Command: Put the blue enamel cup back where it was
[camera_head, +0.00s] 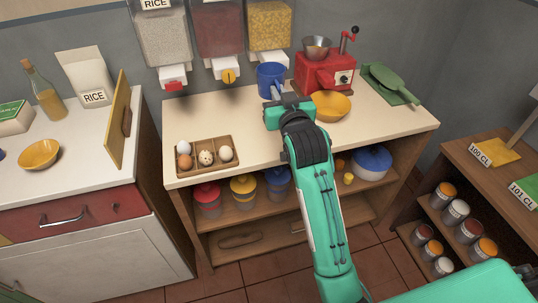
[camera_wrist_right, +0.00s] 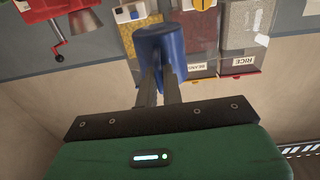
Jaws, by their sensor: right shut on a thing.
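The blue enamel cup (camera_head: 271,78) is over the back of the cream counter (camera_head: 215,120), in front of the wall dispensers. My right gripper (camera_head: 277,96) reaches to it from the front and is shut on it. In the right wrist view the cup (camera_wrist_right: 160,42) shows between and beyond the fingertips of the right gripper (camera_wrist_right: 160,85), and the fingers hide part of it. I cannot tell whether the cup's base touches the counter. My left gripper is in neither view.
A yellow bowl (camera_head: 330,106) and a red grinder (camera_head: 323,72) stand close to the right of the cup. Dispensers (camera_head: 218,35) hang on the wall behind. An egg tray (camera_head: 207,156) sits at the front left. The counter's left middle is clear.

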